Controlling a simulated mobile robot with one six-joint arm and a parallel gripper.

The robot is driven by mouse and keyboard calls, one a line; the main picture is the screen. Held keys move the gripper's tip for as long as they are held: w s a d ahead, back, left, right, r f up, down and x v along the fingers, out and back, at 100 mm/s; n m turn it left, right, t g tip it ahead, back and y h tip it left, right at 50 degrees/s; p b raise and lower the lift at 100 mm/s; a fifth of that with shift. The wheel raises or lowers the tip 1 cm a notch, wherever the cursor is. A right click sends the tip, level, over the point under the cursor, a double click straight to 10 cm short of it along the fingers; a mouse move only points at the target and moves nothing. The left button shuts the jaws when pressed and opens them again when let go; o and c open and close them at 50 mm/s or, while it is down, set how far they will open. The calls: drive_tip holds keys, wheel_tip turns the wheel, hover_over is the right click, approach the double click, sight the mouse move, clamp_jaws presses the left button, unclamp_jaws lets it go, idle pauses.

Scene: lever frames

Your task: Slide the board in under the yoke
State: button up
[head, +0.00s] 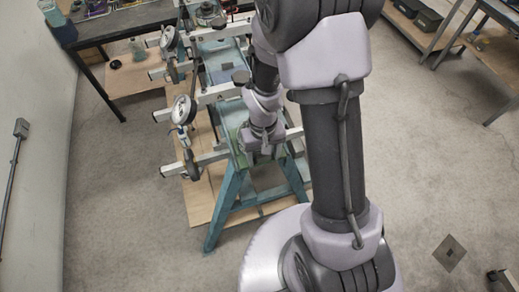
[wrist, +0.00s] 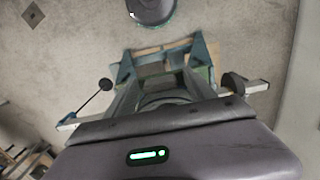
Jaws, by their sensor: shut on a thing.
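My gripper (head: 264,147) is low over the near end of the long blue-green trestle bench (head: 228,70) in the head view. It is shut at the bench's near end. The board seems to be the flat green piece (head: 238,143) there; the fingertips and the grip are too small and partly hidden to make out. White crossbars (head: 218,93) with round dials span the bench farther up; which one is the yoke I cannot tell. In the wrist view my wrist housing covers the bottom, and the fingers and board do not show clearly.
Trestle legs (head: 225,208) splay onto a wooden base (head: 199,200). Round dials (head: 184,110) stick out on the left side. A dark table (head: 115,25) stands at the back left, and shelving (head: 440,40) at the back right. The floor to the right is mostly clear.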

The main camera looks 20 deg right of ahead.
drive_tip(key=shift+w+f+t+b, duration=0.15)
drive_tip(key=shift+w+t+b, duration=0.5)
drive_tip(key=shift+w, duration=1.3)
drive_tip(key=shift+w+f+t+b, duration=0.25)
drive_tip(key=shift+w+b, duration=0.75)
drive_tip(key=shift+w, duration=0.95)
drive_tip(key=shift+w+f+t+b, duration=0.1)
drive_tip(key=shift+w+t+b, duration=0.55)
drive_tip(key=shift+w, duration=1.3)
drive_tip(key=o, duration=0.7)
drive_tip(key=shift+c, duration=0.2)
drive_tip(key=shift+r, duration=0.1)
drive_tip(key=w+r+p, duration=0.2)
drive_tip(key=r, duration=0.1)
drive_tip(key=shift+g, duration=0.25)
drive_tip(key=r+p, duration=0.2)
drive_tip(key=r, duration=0.1)
drive_tip(key=shift+s+r, duration=0.15)
drive_tip(key=shift+s, duration=0.25)
drive_tip(key=shift+w+r+p, duration=0.25)
drive_tip(key=shift+r+p, duration=0.05)
drive_tip(key=shift+s, duration=0.1)
